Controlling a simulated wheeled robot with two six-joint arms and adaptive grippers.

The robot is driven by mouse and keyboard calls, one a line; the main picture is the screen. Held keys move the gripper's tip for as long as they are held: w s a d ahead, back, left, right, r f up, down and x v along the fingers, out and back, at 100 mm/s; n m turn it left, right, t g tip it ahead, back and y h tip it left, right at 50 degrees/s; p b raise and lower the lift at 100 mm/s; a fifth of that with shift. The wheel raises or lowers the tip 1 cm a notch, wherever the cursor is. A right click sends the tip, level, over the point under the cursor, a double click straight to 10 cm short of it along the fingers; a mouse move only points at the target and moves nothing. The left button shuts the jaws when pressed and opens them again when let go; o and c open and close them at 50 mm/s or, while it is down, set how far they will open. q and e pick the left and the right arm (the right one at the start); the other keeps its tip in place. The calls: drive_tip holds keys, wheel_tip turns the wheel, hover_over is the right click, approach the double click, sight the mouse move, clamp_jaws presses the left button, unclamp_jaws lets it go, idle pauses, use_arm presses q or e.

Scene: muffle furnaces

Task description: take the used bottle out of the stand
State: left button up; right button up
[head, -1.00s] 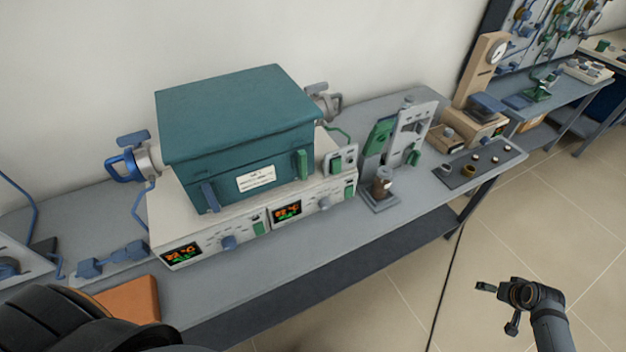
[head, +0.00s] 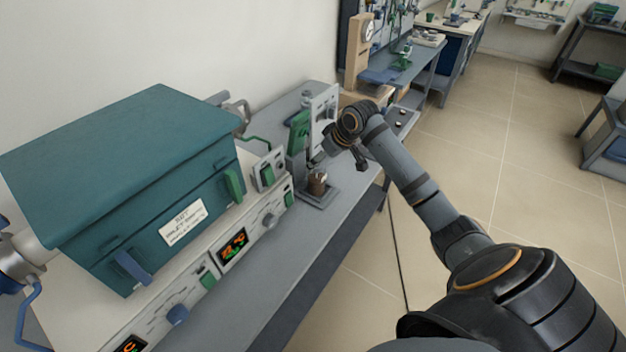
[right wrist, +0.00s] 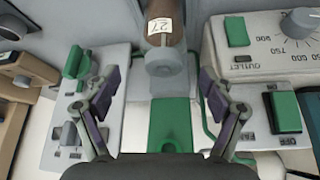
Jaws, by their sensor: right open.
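The used bottle (head: 317,184) is brown with a grey cap and stands upright in the grey stand (head: 322,198) on the bench, right of the furnace. In the right wrist view the bottle (right wrist: 165,35) shows at the top centre, with a white label reading 27 and its grey cap towards me. My right gripper (head: 338,160) is above and beside the bottle. In the right wrist view its fingers (right wrist: 157,100) are spread wide and empty, one on each side of the cap's line, apart from the bottle. My left gripper is not in view.
The teal furnace (head: 130,185) on its control unit (head: 215,260) fills the left. A green-and-grey upright device (head: 322,115) stands just behind the bottle. A beige instrument (head: 357,55) is farther back. The floor (head: 500,150) to the right is clear.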

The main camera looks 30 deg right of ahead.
sight(320, 166)
drive_tip(key=shift+w+f, duration=0.1)
drive_tip(key=shift+f, duration=0.1)
drive_tip(key=x, duration=0.2)
drive_tip(key=s+x, duration=0.1)
drive_tip(key=x, duration=0.2)
drive_tip(key=shift+w+a+f, duration=0.1)
drive_tip(key=shift+a+f, duration=0.1)
drive_tip(key=shift+f, duration=0.1)
drive_tip(key=shift+c, duration=1.2)
drive_tip(key=c, duration=1.3)
drive_tip(key=shift+r, duration=0.1)
